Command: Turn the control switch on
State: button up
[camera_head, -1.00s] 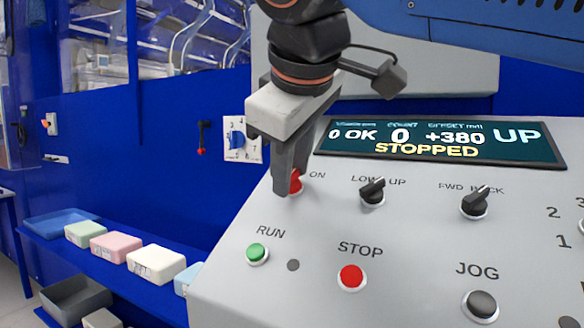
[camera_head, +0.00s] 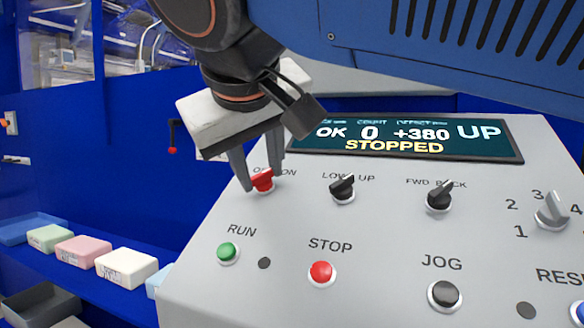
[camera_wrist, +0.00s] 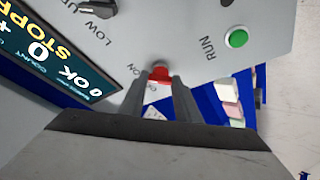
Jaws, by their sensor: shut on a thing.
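The control switch is a red knob (camera_head: 262,181) at the upper left of the sloped grey control panel (camera_head: 300,220), with an "ON" label to its right. My gripper (camera_head: 258,183) comes down from above with its two grey fingers on either side of the red knob, shut on it. In the wrist view the red knob (camera_wrist: 159,73) shows between the fingertips (camera_wrist: 160,82). Its exact angle is partly hidden by the fingers. The display (camera_head: 400,138) reads "STOPPED" and "UP".
A LOW/UP selector (camera_head: 342,188), a FWD/BACK selector (camera_head: 439,197) and a numbered dial (camera_head: 551,212) sit to the right. Below are the green RUN button (camera_head: 228,252), red STOP button (camera_head: 321,272) and black JOG button (camera_head: 444,294). Foam blocks (camera_head: 126,267) lie on a blue shelf at left.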

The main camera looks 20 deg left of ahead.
dwell(0.3)
jog(key=o, duration=1)
jog(key=shift+o, duration=0.2)
jog(key=shift+r, duration=0.1)
jog(key=v, duration=1.7)
jog(key=shift+s+r, duration=0.1)
jog(key=shift+d, duration=0.1)
